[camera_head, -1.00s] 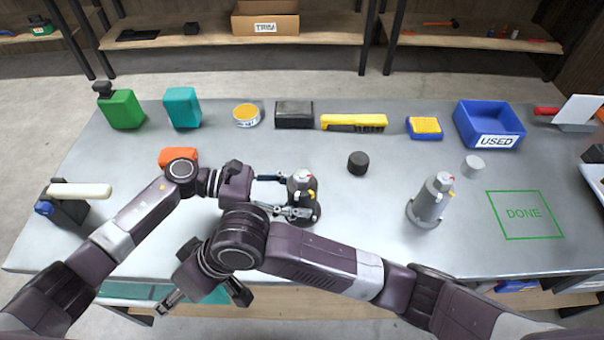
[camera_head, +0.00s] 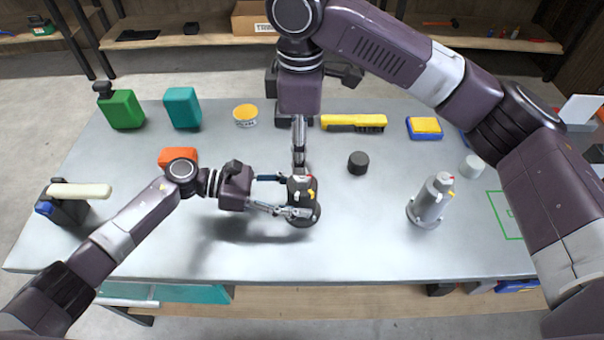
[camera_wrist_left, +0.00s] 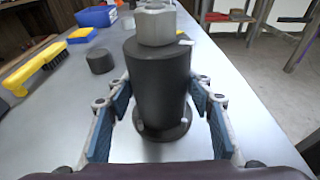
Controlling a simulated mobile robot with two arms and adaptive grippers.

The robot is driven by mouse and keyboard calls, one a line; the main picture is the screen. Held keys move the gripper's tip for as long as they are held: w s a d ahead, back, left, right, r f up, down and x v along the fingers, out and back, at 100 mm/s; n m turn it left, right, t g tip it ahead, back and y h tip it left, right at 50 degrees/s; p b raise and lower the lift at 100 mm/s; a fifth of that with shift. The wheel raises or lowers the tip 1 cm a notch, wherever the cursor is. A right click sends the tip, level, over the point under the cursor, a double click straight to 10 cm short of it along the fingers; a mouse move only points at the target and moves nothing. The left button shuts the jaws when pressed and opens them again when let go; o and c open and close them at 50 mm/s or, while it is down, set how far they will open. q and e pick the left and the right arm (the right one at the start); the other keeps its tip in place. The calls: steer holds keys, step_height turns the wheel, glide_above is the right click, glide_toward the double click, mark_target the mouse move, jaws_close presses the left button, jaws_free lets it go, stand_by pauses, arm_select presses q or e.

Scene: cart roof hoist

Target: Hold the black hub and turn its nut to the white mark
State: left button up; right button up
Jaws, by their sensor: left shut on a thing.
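The black hub (camera_head: 303,213) stands upright on the table, a little left of the middle. Its grey nut (camera_wrist_left: 157,24) sits on top, and a small white mark (camera_wrist_left: 186,42) shows on the hub's upper rim at the right. My left gripper (camera_head: 292,195) is shut on the hub from the left; the left wrist view shows its blue pads at both sides of the black body (camera_wrist_left: 160,85). My right gripper (camera_head: 299,168) points down just above the nut. Its fingers are seen edge-on, so their opening and any contact with the nut are unclear.
A grey hub (camera_head: 430,203) stands at the right. A black cap (camera_head: 358,163) and a light grey cap (camera_head: 473,166) lie on the table. A yellow brush (camera_head: 353,122), a yellow-and-blue sponge (camera_head: 424,128) and bottles line the back. My right arm covers much of the right side.

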mark_target(302, 179)
steer(key=shift+w+d+r, duration=0.1)
steer(key=shift+w+d, duration=0.05)
steer(key=shift+d, duration=0.1)
steer(key=shift+f, duration=3.85)
steer(key=c, duration=1.1)
steer(key=shift+m, duration=1.1)
